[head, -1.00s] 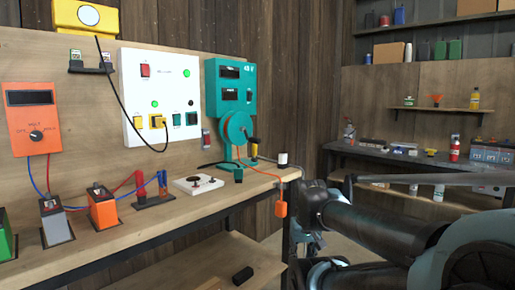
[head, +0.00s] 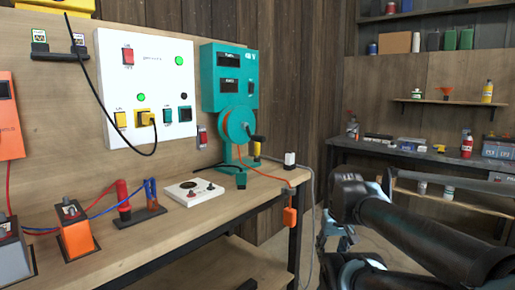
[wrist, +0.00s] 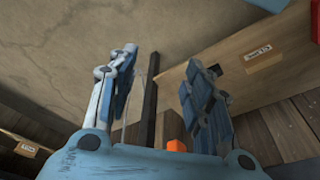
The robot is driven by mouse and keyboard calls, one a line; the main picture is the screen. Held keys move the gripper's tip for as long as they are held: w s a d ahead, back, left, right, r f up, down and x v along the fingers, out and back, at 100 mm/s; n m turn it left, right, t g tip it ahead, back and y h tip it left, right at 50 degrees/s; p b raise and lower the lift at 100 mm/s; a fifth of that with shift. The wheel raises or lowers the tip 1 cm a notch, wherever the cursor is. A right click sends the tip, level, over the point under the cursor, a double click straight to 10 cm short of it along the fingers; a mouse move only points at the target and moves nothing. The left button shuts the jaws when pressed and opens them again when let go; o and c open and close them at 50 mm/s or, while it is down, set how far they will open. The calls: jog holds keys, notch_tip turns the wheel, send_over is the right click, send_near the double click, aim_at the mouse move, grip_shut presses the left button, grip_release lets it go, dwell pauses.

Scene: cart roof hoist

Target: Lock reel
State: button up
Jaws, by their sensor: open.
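The reel (head: 237,127) is a teal wheel wound with orange cable, on a teal stand at the right part of the workbench. A crank with a black and yellow grip (head: 256,138) sticks out on its right side. An orange cable runs from it over the bench edge to a hanging orange block (head: 290,217). My gripper (wrist: 160,60) is open and empty in the wrist view, its two blue fingers apart. In the head view, my gripper (head: 333,240) is low, right of the bench end and apart from the reel. The reel's lock cannot be made out.
The wooden workbench (head: 185,231) holds a white plate with black knobs (head: 195,191) and a white-topped post (head: 289,160). A teal meter box (head: 229,77) hangs above the reel. An orange patch (wrist: 177,145) shows low between my fingers.

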jog(key=w+a+r+n+t+y, duration=0.25)
jog(key=w+a+r, duration=0.45)
jog(key=w, duration=0.4)
jog(key=w+a+r+n+t+y, duration=0.1)
jog(key=w+a+r+n+y, duration=0.25)
jog(key=w+r, duration=0.6)
jog(key=n+t+y, duration=0.1)
jog(key=t+y, duration=0.2)
jog(key=t, duration=0.1)
send_near(257, 145)
jog(key=x, duration=0.7)
jog(key=w+d+x, duration=0.1)
jog(key=x, duration=0.3)
jog(key=shift+a, duration=0.15)
